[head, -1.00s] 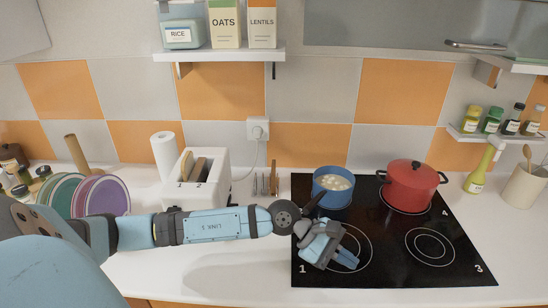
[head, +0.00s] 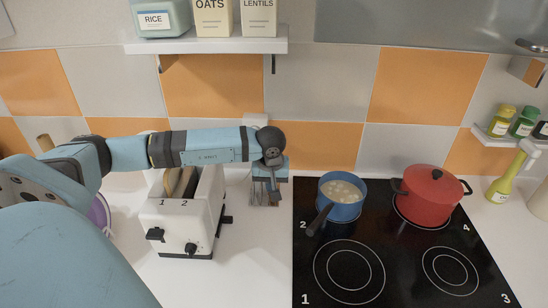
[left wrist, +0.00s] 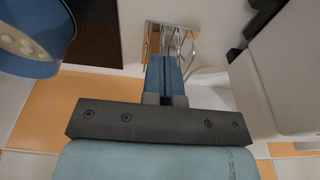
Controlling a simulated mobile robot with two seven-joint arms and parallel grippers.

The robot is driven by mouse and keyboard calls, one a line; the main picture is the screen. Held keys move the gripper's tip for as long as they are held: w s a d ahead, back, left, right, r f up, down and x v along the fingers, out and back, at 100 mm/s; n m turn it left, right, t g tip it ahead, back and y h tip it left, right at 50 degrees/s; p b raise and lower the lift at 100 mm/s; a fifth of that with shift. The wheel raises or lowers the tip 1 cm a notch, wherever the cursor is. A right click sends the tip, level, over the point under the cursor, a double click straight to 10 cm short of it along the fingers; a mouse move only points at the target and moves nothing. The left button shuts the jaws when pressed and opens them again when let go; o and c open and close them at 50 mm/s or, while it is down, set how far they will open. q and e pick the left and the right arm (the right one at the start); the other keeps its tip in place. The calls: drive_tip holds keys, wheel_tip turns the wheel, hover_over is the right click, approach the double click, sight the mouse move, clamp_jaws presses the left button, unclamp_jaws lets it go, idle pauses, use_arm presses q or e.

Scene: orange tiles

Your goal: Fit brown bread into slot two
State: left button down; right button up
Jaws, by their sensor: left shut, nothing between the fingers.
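A white toaster (head: 178,232) stands on the counter with its slots marked 1 and 2. Brown and tan bread (head: 177,182) shows in its top; my arm crosses in front of its upper back, so I cannot tell clearly how the slices sit. My left gripper (head: 270,192) points down over a small wire rack (head: 262,198), right of the toaster. In the left wrist view the blue fingers (left wrist: 166,78) are together and empty, close to the rack's wires (left wrist: 182,42). A brownish patch shows between the wires; I cannot tell what it is. My right gripper is not in view.
The black hob (head: 390,250) lies to the right with a blue pan (head: 341,197) and a red lidded pot (head: 432,200). A shelf (head: 205,46) hangs above my arm. The counter between toaster and hob is clear at the front.

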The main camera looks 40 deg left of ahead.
use_arm(q)
drive_tip(key=w+a, duration=0.2)
drive_tip(key=w+a+p, duration=0.1)
drive_tip(key=w+a, duration=0.1)
drive_tip(key=w, duration=0.1)
drive_tip(key=w+a+p, duration=0.1)
drive_tip(key=w+a, duration=0.2)
drive_tip(key=shift+w+r, duration=0.2)
drive_tip(key=shift+f, duration=0.85)
drive_tip(key=shift+s, duration=0.1)
